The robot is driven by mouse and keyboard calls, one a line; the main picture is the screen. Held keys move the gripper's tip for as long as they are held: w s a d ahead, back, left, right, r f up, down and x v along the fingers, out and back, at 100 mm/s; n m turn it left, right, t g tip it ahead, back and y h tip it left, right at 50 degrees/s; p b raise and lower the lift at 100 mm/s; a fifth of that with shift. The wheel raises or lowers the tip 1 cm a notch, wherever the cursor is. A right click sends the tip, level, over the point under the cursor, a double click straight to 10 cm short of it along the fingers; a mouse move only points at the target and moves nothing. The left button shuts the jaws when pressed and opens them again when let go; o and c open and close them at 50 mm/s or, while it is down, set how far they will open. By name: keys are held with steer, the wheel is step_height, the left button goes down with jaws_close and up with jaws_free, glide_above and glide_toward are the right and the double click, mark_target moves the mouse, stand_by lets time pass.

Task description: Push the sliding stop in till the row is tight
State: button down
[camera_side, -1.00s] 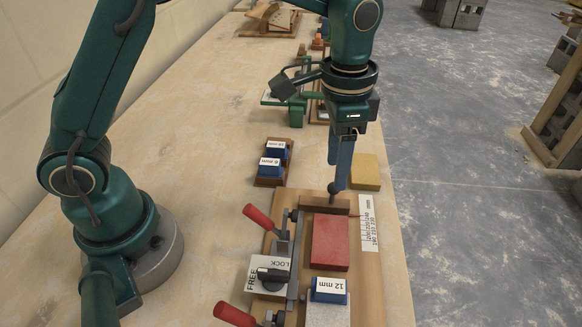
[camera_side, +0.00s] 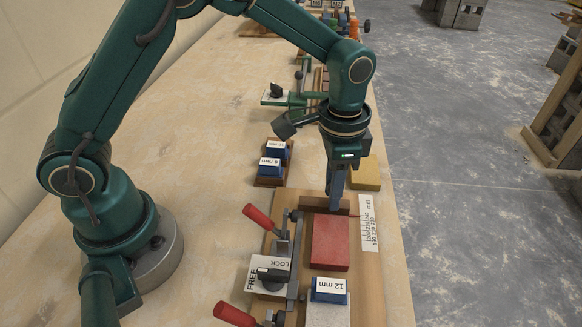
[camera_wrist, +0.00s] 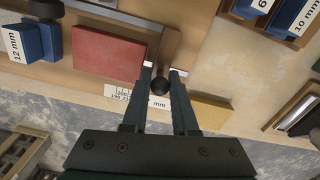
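The row lies in a wooden jig (camera_side: 371,285): a red block (camera_side: 330,242), then a blue spacer marked 12 mm (camera_side: 328,290) and a grey block (camera_side: 327,315). The brown sliding stop (camera_side: 312,202) crosses the far end, beside the red block; whether they touch is hard to tell. My gripper (camera_side: 334,207) is tilted down at the stop. In the wrist view, my gripper (camera_wrist: 162,70) has its fingers apart, with a dark round knob (camera_wrist: 160,86) between them. The red block (camera_wrist: 108,50) and blue spacer (camera_wrist: 50,42) lie left of it.
A FREE/LOCK plate with a black lever (camera_side: 271,274) and red clamp handles (camera_side: 258,216) stand left of the row. A printed scale (camera_side: 369,223) lies on its right. A yellow block (camera_side: 366,177) is behind, and a rack of blue spacers (camera_side: 271,167) is back left.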

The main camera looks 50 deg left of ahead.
mark_target(331, 223)
steer(key=shift+s+d, duration=1.5)
steer(key=c, duration=0.7)
jaws_free()
steer(key=shift+r, duration=0.1)
steer(key=shift+r, duration=2.55)
